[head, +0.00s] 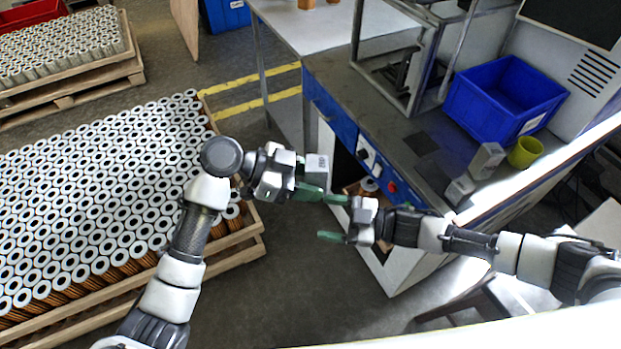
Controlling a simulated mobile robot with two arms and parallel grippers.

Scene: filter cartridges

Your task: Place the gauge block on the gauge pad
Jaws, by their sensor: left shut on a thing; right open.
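My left gripper (311,182) is shut on the gauge block (317,163), a small light grey block with dark marks on top. It holds the block in the air between the pallet and the bench front. A dark square on the bench top (421,143) looks like the gauge pad; its visible surface is bare. The block is apart from it, to its left. My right gripper (333,217) is open and empty, its green fingers pointing left, just below and right of the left gripper.
The workbench (345,80) carries a metal frame, a blue bin (505,97), a yellow-green cup (525,152) and grey blocks (487,160). A pallet of many cartridges (100,200) fills the left. Bare floor (300,290) lies below my grippers.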

